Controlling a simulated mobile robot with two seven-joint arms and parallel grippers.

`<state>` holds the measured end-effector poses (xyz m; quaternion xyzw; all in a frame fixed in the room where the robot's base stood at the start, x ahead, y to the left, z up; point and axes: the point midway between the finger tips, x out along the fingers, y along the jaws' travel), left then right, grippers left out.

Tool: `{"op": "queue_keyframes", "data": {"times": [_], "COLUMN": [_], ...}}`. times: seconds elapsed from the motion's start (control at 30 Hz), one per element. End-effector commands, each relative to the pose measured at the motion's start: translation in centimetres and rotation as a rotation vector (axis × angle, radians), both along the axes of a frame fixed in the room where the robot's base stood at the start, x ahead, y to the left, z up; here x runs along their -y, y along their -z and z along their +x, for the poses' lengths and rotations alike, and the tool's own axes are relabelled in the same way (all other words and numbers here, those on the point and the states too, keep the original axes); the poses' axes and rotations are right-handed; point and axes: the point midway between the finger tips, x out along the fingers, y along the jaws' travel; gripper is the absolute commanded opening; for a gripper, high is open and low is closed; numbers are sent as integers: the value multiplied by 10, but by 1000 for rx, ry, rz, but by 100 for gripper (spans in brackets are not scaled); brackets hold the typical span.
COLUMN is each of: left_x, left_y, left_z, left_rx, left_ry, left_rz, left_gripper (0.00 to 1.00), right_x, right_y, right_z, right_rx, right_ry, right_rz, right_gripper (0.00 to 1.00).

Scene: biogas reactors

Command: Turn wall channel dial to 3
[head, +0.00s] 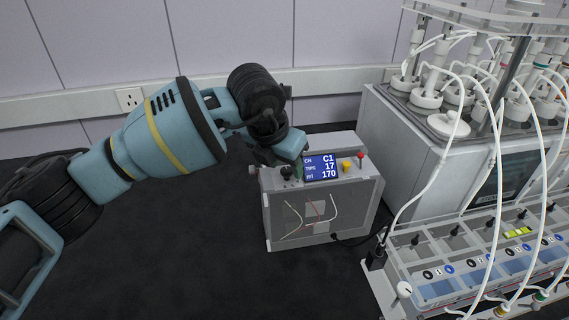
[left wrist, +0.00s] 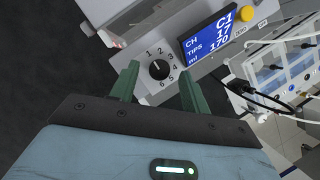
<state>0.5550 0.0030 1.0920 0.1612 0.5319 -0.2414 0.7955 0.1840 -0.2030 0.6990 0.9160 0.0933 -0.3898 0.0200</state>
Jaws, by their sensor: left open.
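The wall channel dial (left wrist: 159,69) is a round black knob with a white mark, ringed by the numbers 1 to 6. Its mark seems to point up and left, towards 1. The dial sits on a grey control box (head: 322,222), left of a blue screen (head: 321,167) reading CH C1, TIPS 17 and 170; the screen also shows in the left wrist view (left wrist: 210,37). My left gripper (left wrist: 159,85) is open, its two green fingers on either side of the dial, apart from it as far as I can see. In the head view the gripper (head: 286,156) partly hides the dial.
A yellow button (head: 346,166) and a red knob (head: 360,158) are right of the screen. A large reactor unit (head: 430,145) with white tubes stands to the right, with a tray of labelled compartments (head: 430,288) before it. The dark bench left of the box is clear.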

Motion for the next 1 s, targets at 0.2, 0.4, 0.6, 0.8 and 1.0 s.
{"op": "queue_keyframes", "data": {"times": [0.2, 0.4, 0.6, 0.8, 1.0], "left_x": [1, 1, 1, 1, 1], "left_y": [6, 6, 6, 6, 6], "left_z": [3, 3, 2, 2, 3], "left_rx": [2, 2, 2, 1, 0], "left_ry": [0, 0, 0, 1, 34], "left_rz": [0, 0, 0, 0, 0], "left_gripper": [47, 43, 16, 2, 2], "right_x": [-2, -3, -3, -1, 1], "right_y": [0, -1, -1, -1, 0], "right_z": [1, 1, 1, 1, 0], "right_rx": [1, 1, 1, 1, 0], "right_ry": [7, 7, 7, 3, -4], "right_rz": [6, 7, 7, 3, -2], "right_gripper": [36, 36, 36, 36, 36]}}
